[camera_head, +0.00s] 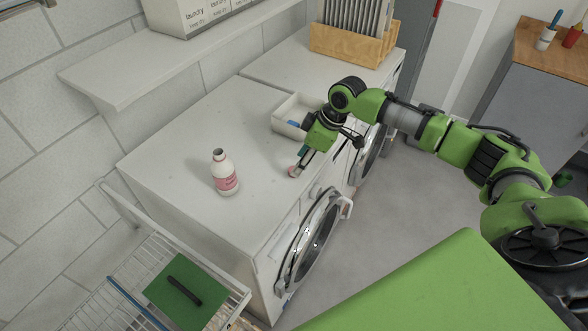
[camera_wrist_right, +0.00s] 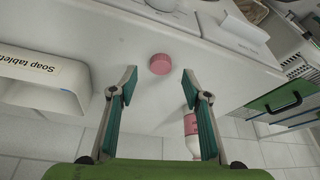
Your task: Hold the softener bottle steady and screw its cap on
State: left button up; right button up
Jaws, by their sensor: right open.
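The softener bottle (camera_head: 224,174) is white with a pink label and stands upright and uncapped on the white washing machine top. In the right wrist view the bottle (camera_wrist_right: 191,140) is partly hidden behind a finger. The pink round cap (camera_wrist_right: 161,64) lies on the machine top, apart from the bottle; in the head view it is mostly hidden by the gripper. My right gripper (camera_wrist_right: 158,87) is open and empty, its fingertips on either side of the cap's line and just short of it. In the head view the right gripper (camera_head: 296,172) points down near the machine's front edge. My left gripper is out of view.
A white bin (camera_head: 279,127), labelled "Soap tablets" in the wrist view (camera_wrist_right: 73,98), stands close to my right gripper. A wooden rack (camera_head: 345,47) is behind. The machine top around the bottle is clear.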

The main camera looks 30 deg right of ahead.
jog(key=x, duration=0.3)
jog(key=shift+f, duration=0.2)
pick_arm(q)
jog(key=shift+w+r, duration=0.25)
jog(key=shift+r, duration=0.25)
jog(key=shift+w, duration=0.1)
pick_arm(e)
jog(key=shift+s, duration=0.1)
jog(key=c, duration=0.8)
jog(key=shift+r, duration=0.1)
jog(key=shift+r, duration=0.6)
pick_arm(q)
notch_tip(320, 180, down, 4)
jog(key=b, duration=0.4)
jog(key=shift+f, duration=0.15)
pick_arm(e)
jog(key=s+a+r, duration=0.1)
jog(key=s+r, duration=0.3)
jog(key=s+a+r, duration=0.1)
jog(key=s+r, duration=0.2)
jog(key=s, duration=0.2)
jog(key=s+a+r, duration=0.1)
jog(key=s+r, duration=0.3)
jog(key=shift+s+a+r, duration=0.25)
jog(key=shift+a+r, duration=0.05)
jog(key=shift+r, duration=0.05)
